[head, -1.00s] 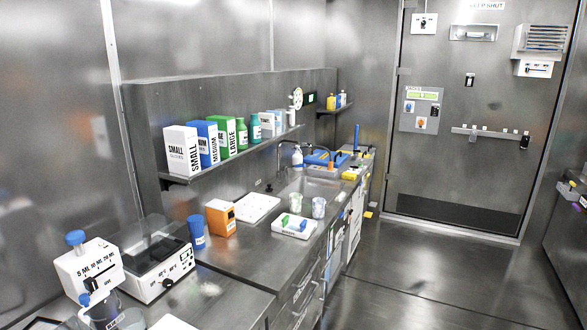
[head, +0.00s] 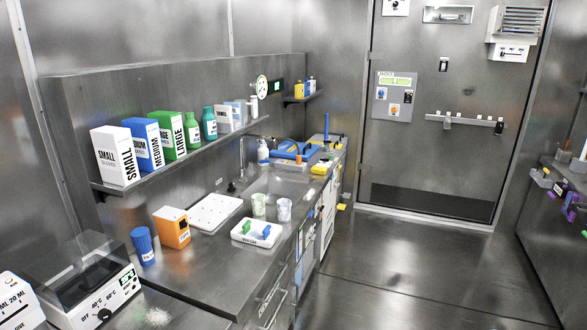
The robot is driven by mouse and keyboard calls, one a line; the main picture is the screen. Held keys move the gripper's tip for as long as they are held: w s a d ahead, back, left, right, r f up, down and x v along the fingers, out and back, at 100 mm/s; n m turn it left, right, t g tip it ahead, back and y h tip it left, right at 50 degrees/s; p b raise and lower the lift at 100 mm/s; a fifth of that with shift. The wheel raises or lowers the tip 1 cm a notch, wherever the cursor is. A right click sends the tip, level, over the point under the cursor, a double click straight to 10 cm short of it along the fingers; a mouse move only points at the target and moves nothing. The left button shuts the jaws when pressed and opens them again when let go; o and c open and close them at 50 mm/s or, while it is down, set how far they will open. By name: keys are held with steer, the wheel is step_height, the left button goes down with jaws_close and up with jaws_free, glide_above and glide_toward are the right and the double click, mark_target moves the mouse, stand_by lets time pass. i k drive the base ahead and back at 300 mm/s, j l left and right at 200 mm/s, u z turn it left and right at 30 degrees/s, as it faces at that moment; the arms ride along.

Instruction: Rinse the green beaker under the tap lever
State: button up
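A beaker with a green tint (head: 259,206) stands upright on the counter at the near edge of the sink. A paler, bluish-white beaker (head: 284,209) stands just to its right. The sink basin (head: 278,185) lies behind them, with a thin grey tap (head: 242,158) rising at its left side. The tap's lever is too small to make out. My gripper does not show in this view.
A white tray (head: 240,236) with blue and green pieces lies before the beakers. A white drying board (head: 213,216), an orange box (head: 171,238) and a blue cup (head: 143,255) stand left.

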mark_target(248, 163)
steer(key=i+l+z, duration=0.35)
steer(key=i, duration=0.35)
steer(key=i+z, duration=0.35)
steer(key=i, duration=0.4)
steer(key=i+u, duration=0.4)
steer(key=i+l+u, duration=0.5)
steer(key=i+u, duration=0.25)
steer(key=i+l+u, duration=0.2)
steer(key=u, duration=0.2)
steer(key=i+l+u, duration=0.65)
steer(key=u, duration=0.15)
steer(key=i, duration=0.15)
